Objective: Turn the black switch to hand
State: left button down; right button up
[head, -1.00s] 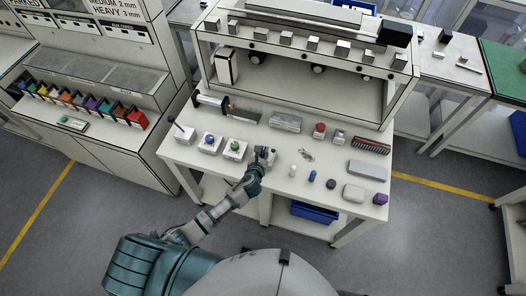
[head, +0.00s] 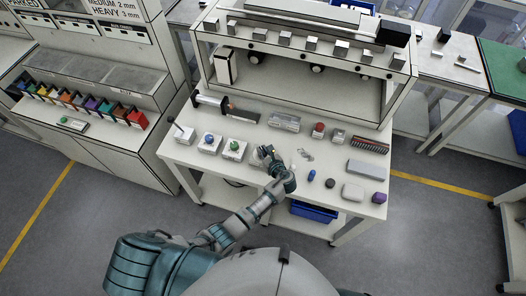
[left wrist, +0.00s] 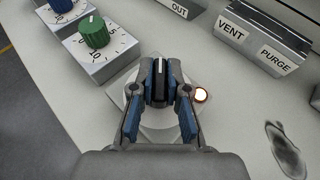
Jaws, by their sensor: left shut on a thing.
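The black switch (left wrist: 159,80) has a white pointer line and sits on a pale round plate on a small light box. In the left wrist view its line points straight up the picture, in line with my gripper. My left gripper (left wrist: 160,88) is shut on the switch, one finger on each side. In the head view my left gripper (head: 271,157) covers most of the switch and its box. A round lamp (left wrist: 201,95) right of the switch glows warm white. The position labels cannot be read. My right gripper is not in view.
A green knob (head: 235,146) and a blue knob (head: 209,138) stand on boxes to the left. A VENT and PURGE block (left wrist: 262,38) stands behind to the right. Several small parts, including a grey case (head: 353,192), lie to the right on the white bench (head: 300,220).

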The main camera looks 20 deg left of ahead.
pick_arm(q)
jog(key=shift+w+r+n+y, duration=0.1)
jog(key=shift+n+y, duration=0.2)
jog(key=c, duration=1.2)
grip_release()
jog(key=shift+g, duration=0.3)
jog(key=shift+o, duration=0.2)
jog(key=shift+d, duration=0.1)
jog(key=shift+s+d, duration=0.1)
jog(key=shift+s, duration=0.1)
jog(key=v, duration=1.1)
jog(key=shift+s+d, duration=0.2)
jog(key=shift+d, duration=0.05)
